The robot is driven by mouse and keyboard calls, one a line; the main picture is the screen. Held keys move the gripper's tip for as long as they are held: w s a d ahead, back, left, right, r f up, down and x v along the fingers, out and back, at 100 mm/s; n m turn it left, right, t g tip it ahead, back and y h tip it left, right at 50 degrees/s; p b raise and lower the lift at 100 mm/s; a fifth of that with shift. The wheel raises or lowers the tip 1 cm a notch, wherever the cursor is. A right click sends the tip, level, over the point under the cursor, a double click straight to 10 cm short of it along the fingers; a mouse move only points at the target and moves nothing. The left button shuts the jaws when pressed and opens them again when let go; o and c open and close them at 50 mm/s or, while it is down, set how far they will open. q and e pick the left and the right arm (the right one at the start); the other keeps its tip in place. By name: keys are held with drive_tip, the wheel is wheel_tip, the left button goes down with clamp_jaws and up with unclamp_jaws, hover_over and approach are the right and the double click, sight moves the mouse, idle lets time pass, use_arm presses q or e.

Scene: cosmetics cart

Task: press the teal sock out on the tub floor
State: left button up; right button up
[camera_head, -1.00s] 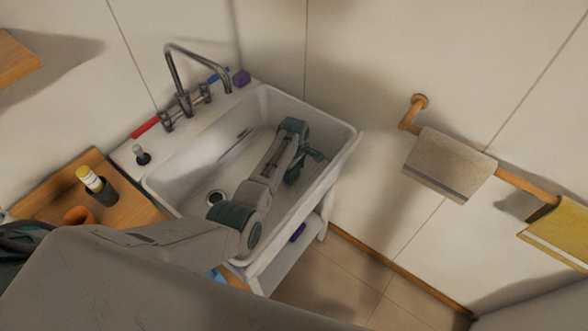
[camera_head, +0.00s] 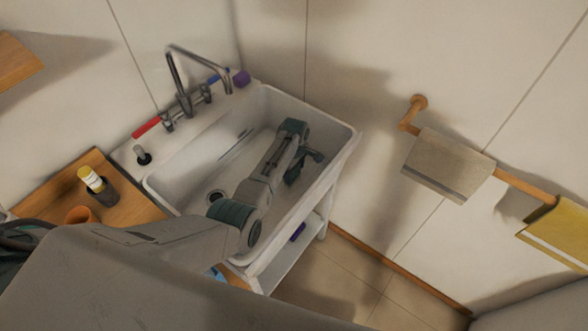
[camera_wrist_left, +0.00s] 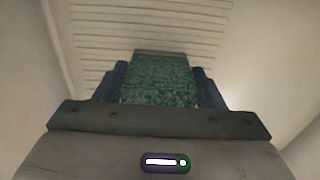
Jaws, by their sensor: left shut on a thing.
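The teal sock (camera_wrist_left: 160,80) shows in the left wrist view as a speckled green piece of cloth between the two dark fingers. My left gripper (camera_wrist_left: 160,88) is shut on it. Beyond it lies the ribbed pale floor of the tub. In the head view my left arm reaches down into the white tub (camera_head: 345,150), and my left gripper (camera_head: 303,168) is low inside it, near the right wall. My wrist partly hides the sock there, and I cannot tell whether it touches the floor. My right gripper is not in view.
A tap (camera_head: 180,85) stands at the tub's back left edge, with a purple block (camera_head: 241,78) beside it. The drain (camera_head: 215,196) is at the left of the tub floor. A wooden counter (camera_head: 135,205) adjoins on the left. A grey towel (camera_head: 448,165) hangs on the right wall.

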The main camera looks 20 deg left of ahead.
use_arm(q)
drive_tip(key=shift+s+f, duration=0.1)
drive_tip(key=shift+s, duration=0.05)
idle(0.6)
wheel_tip(320, 180, up, 6)
drive_tip(key=p, duration=0.6)
drive_tip(key=shift+f, duration=0.15)
drive_tip(key=shift+w+r+p, duration=0.2)
drive_tip(key=shift+r+p, duration=0.55)
drive_tip(key=shift+r, duration=0.6)
wheel_tip(320, 180, up, 7)
drive_tip(key=shift+f, duration=0.15)
